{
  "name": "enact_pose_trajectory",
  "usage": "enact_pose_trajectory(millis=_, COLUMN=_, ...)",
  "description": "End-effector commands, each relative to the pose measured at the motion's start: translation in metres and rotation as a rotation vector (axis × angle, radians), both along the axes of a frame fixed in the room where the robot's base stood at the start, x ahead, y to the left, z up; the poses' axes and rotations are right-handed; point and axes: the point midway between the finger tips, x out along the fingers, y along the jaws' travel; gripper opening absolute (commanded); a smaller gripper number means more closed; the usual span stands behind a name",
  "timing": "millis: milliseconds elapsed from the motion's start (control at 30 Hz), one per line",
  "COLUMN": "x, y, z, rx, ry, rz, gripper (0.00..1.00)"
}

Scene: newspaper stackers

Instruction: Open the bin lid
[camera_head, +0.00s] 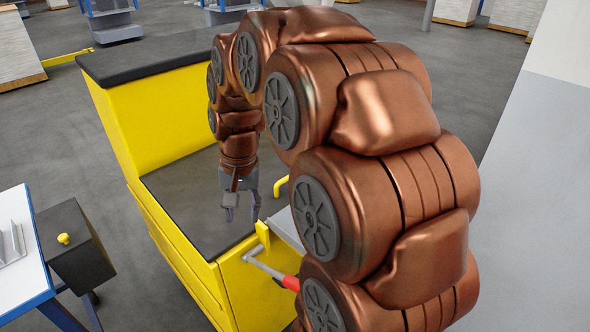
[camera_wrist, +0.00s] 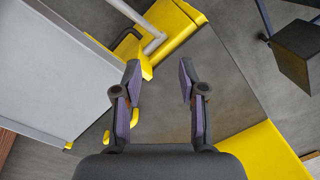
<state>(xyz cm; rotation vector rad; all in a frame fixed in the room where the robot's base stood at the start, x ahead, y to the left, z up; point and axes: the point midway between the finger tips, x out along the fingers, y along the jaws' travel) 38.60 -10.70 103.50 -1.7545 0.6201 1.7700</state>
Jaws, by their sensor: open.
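A dark box with a small yellow knob (camera_head: 64,239) on its top stands at the left in the head view. The box (camera_head: 82,262) looks closed, and it may be the bin. It also shows at the upper right of the wrist view (camera_wrist: 300,52). My gripper (camera_head: 242,213) points down, open and empty, over the dark grey surface of a yellow unit (camera_head: 165,125).
A grey lever with a red grip (camera_head: 290,283) stands at the unit's near edge. A yellow hook-shaped bar (camera_head: 280,186) is close to the gripper's right. A grey panel (camera_wrist: 45,75) fills the wrist view's left. A white-topped table (camera_head: 18,250) stands at far left.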

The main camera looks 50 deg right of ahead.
Motion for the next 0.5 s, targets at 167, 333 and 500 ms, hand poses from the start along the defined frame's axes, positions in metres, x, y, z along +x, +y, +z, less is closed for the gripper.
enact_pose_trajectory(millis=167, x=0.044, y=-0.065, z=-0.001, rx=0.009, ry=-0.035, rz=-0.242, gripper=0.41)
enact_pose_trajectory(millis=333, x=0.072, y=-0.135, z=-0.004, rx=0.016, ry=-0.076, rz=-0.471, gripper=0.41)
enact_pose_trajectory(millis=500, x=0.086, y=-0.202, z=-0.010, rx=0.020, ry=-0.109, rz=-0.675, gripper=0.41)
